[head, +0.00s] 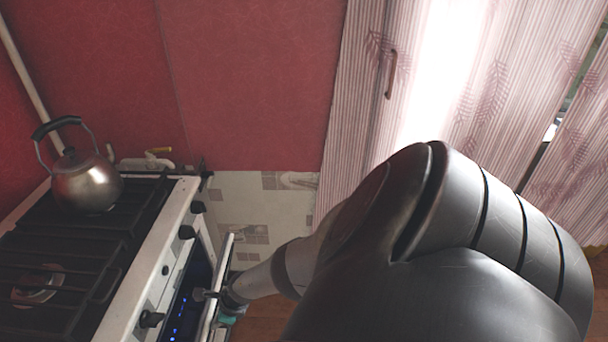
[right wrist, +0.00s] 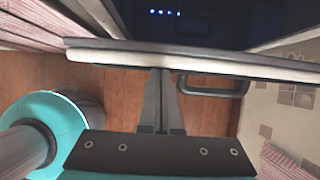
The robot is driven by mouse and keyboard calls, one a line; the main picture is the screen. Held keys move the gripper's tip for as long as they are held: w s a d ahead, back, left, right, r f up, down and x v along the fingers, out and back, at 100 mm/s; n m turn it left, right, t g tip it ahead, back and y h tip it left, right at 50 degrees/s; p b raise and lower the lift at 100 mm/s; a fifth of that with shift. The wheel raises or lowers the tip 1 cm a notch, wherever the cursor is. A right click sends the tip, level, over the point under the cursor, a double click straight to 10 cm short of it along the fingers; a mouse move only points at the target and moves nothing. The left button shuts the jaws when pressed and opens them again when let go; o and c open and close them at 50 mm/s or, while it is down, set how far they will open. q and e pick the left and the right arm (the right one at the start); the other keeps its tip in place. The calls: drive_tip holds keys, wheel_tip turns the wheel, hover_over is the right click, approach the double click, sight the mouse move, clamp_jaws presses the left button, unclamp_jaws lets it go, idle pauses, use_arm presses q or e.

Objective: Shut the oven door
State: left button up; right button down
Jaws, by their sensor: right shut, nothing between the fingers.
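The oven door (head: 226,262) is partly open at the front of the white stove (head: 150,262), with a gap to the dark oven interior (head: 187,300), where small blue lights show. In the right wrist view the door (right wrist: 125,52) appears as a pale edge across the picture, with a dark bar handle (right wrist: 215,92) on its outer side. My right gripper (head: 208,295) is at the door's edge; in the wrist view its fingers (right wrist: 162,78) are together and empty, tips at or touching the door edge, beside the handle. My left gripper is not in view.
A metal kettle (head: 87,182) stands on the black hob grates (head: 75,245). Knobs (head: 187,232) line the stove front. A tiled wall (head: 265,205) is beyond the door, and striped curtains (head: 360,100) hang at the right. Wooden floor (right wrist: 110,85) lies below the door.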

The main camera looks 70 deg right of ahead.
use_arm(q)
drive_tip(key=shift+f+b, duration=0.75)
use_arm(e)
drive_tip(key=w+a+r, duration=0.1)
drive_tip(key=w+a, duration=0.1)
drive_tip(key=w, duration=0.4)
drive_tip(key=shift+w+a+r, duration=0.35)
drive_tip(key=shift+a+r, duration=0.05)
drive_tip(key=shift+s, duration=0.1)
